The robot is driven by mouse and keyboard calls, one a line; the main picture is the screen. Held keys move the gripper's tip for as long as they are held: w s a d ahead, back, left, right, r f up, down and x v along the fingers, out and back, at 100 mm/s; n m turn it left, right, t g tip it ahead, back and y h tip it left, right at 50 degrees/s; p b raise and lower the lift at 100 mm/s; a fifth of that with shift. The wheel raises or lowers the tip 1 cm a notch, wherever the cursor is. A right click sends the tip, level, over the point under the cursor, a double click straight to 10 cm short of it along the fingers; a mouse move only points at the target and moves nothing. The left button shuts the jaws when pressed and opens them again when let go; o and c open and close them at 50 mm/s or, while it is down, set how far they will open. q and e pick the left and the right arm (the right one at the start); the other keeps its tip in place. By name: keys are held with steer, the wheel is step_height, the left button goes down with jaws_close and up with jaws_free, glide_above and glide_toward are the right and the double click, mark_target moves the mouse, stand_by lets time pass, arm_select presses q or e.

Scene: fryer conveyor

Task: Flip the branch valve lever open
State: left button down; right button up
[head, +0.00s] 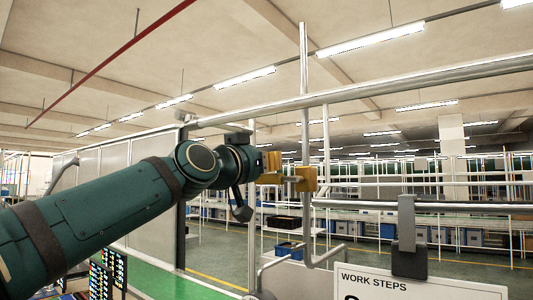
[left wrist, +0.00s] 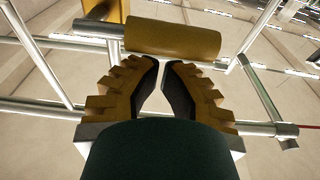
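The branch valve has a yellow block (head: 307,179) on the upright silver pipe in the head view. A short grey stem runs left from it to the lever's yellow cylindrical grip (head: 270,179). In the left wrist view the yellow grip (left wrist: 175,40) lies crosswise just beyond my fingertips, with the yellow block (left wrist: 106,10) at its upper left. My left gripper (head: 270,160) is at the grip; its stepped ochre fingers with black pads (left wrist: 162,66) are nearly together, with nothing seen between them. Whether they touch the grip is unclear. My right gripper is not in view.
The upright pipe (head: 304,90) rises past a long horizontal rail (head: 400,80). A lower silver rail (head: 450,207) runs right. A grey clamp (head: 407,240) holds a white work-steps board (head: 430,285) at lower right. Shelves with blue bins (head: 365,230) stand behind.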

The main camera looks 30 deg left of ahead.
arm_select(q)
steer(key=shift+f, duration=0.2)
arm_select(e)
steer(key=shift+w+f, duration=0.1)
arm_select(q)
steer(key=shift+a, duration=0.15)
